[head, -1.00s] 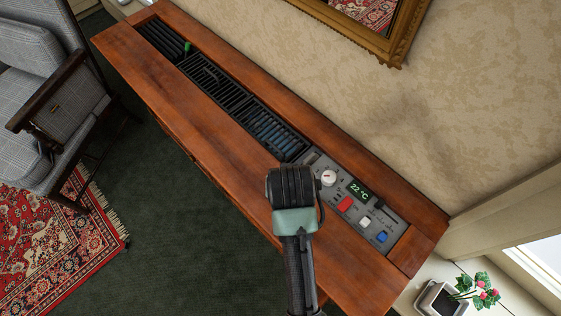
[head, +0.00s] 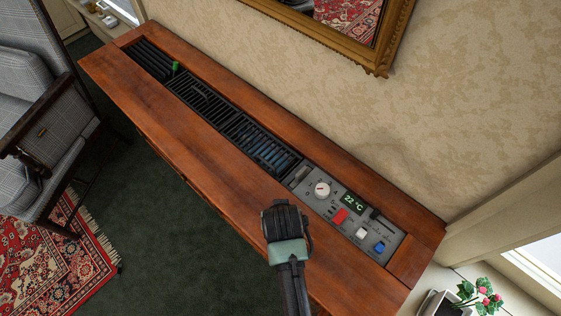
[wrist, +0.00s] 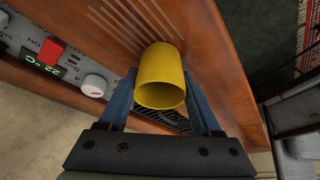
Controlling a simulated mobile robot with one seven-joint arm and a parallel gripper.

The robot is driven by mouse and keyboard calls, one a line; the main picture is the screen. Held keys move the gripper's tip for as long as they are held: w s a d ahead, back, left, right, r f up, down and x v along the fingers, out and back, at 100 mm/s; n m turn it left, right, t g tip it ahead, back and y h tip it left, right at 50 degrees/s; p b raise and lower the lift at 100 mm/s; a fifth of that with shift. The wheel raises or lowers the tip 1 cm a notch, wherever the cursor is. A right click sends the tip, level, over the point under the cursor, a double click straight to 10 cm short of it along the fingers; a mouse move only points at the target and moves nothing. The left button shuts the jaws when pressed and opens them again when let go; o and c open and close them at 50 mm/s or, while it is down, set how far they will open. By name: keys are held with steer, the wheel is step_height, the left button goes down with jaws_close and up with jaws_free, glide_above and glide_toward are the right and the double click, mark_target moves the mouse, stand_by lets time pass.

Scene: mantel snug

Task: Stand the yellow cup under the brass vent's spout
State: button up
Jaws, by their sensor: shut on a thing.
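The yellow cup (wrist: 162,72) is between the two blue fingers of my gripper (wrist: 160,92) in the wrist view. My gripper is shut on its sides, and its open mouth faces toward the wrist camera. The cup is over the wooden top; I cannot tell whether it touches the wood. In the head view my wrist (head: 287,222) is over the front part of the wooden top, and it hides the fingers and the cup. No brass vent or spout can be made out in either view.
The wooden console (head: 200,140) holds a black grille (head: 240,130) and a grey control panel (head: 350,215) with a knob and buttons. Pale parallel lines (wrist: 125,22) mark the wood near the cup. A potted plant (head: 470,300) stands at the lower right, an armchair (head: 50,130) at left.

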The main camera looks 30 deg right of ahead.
steer(key=o, duration=1.3)
steer(key=p+v, duration=0.2)
steer(key=v, duration=1)
steer(key=shift+r, duration=0.2)
steer(key=shift+w, duration=0.1)
